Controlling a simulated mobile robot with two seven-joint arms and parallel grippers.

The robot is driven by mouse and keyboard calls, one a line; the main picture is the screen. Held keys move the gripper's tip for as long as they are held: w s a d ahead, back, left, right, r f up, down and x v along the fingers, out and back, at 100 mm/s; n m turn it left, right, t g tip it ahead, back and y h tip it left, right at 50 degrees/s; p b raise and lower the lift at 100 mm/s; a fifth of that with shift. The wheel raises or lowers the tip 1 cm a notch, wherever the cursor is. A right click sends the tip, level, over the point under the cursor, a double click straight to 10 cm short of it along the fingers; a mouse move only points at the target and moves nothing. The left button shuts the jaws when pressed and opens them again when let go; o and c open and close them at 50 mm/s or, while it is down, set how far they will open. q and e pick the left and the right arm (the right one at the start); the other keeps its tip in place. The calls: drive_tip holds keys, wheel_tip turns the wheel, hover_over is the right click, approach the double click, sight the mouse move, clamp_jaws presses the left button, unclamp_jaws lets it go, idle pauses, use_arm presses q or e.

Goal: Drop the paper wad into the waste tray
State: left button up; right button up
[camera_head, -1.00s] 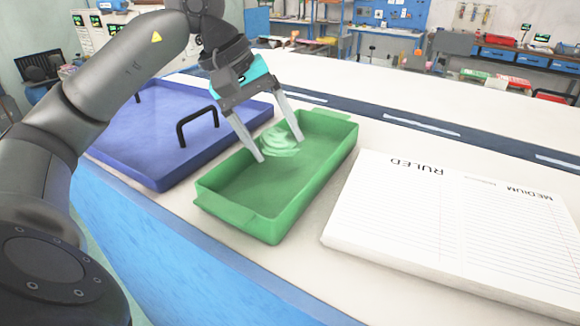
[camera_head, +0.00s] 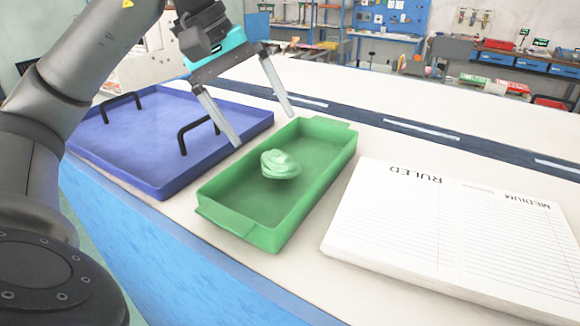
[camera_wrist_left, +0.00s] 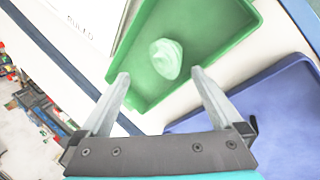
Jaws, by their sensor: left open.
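The paper wad (camera_head: 280,165) is a pale green crumpled lump inside the green waste tray (camera_head: 228,222). It lies on the tray floor, clear of my fingers. My left gripper (camera_head: 265,127) is open and empty, above the tray's far left side near the blue tray. In the left wrist view the wad (camera_wrist_left: 166,58) shows in the green tray (camera_wrist_left: 205,58), beyond the open fingers of my left gripper (camera_wrist_left: 158,88). My right gripper is in neither view.
A blue tray (camera_head: 130,140) with black handles stands left of the green tray. A ruled paper pad (camera_head: 440,230) lies to the right. The white table behind the trays is clear. Shelves and a workbench stand far back.

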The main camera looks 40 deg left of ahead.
use_arm(q)
drive_tip(key=p+v, duration=0.3)
drive_tip(key=v, duration=0.6)
drive_tip(key=shift+r, duration=0.15)
drive_tip(key=shift+s, duration=0.1)
